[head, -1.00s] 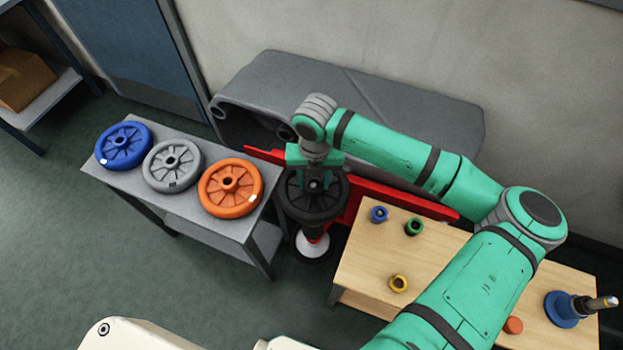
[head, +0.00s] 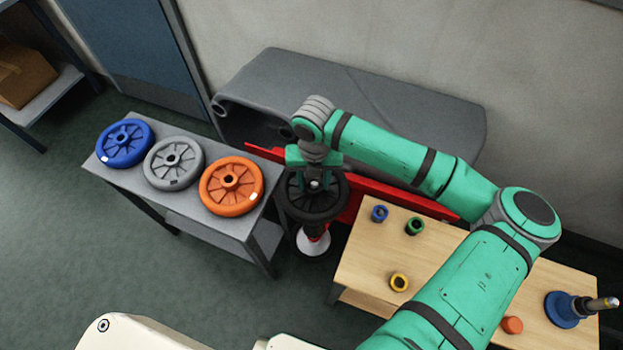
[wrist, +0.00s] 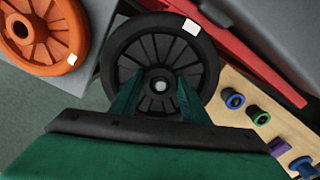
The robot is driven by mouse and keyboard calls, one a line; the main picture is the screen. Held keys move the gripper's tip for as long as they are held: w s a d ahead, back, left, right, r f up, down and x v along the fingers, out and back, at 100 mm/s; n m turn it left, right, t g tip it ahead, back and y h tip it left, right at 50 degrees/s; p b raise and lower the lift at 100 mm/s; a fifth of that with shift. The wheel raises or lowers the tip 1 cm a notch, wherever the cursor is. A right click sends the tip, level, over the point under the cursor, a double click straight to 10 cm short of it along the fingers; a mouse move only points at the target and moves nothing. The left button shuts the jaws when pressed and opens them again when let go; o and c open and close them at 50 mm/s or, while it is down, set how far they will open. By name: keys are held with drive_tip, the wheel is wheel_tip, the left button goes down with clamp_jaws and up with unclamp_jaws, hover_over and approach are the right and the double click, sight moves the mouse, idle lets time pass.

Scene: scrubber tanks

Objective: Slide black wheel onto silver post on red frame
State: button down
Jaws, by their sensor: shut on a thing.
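The black wheel (head: 318,207) lies flat at the red frame (head: 402,199), and shows from above in the wrist view (wrist: 203,70) with a white mark on its rim. My gripper (head: 315,183) points down over the wheel's middle, its fingers shut on the hub; they also show in the wrist view (wrist: 160,92). The bright round tip of the silver post (wrist: 160,86) shows in the hub's hole. The rest of the post is hidden by the wheel, so how far down the wheel sits cannot be told.
A grey table (head: 258,222) at left holds blue (head: 124,144), grey (head: 174,164) and orange (head: 231,186) wheels. A wooden table (head: 365,255) at right bears small coloured collars and a blue-based tool (head: 563,309). A grey tank (head: 370,95) stands behind.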

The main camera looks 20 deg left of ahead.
drive_tip(key=shift+d, duration=0.25)
drive_tip(key=shift+s+a+f, duration=0.1)
drive_tip(key=shift+s+f, duration=0.05)
drive_tip(key=shift+s, duration=0.05)
idle(0.5)
drive_tip(key=shift+w, duration=0.2)
drive_tip(key=shift+a, duration=0.1)
drive_tip(key=shift+a, duration=0.1)
drive_tip(key=shift+d+f, duration=0.1)
drive_tip(key=shift+d, duration=0.2)
drive_tip(key=shift+s+a+f, duration=0.1)
drive_tip(key=shift+s+f, duration=0.1)
idle(0.4)
drive_tip(key=shift+w, duration=0.25)
drive_tip(key=shift+a, duration=0.15)
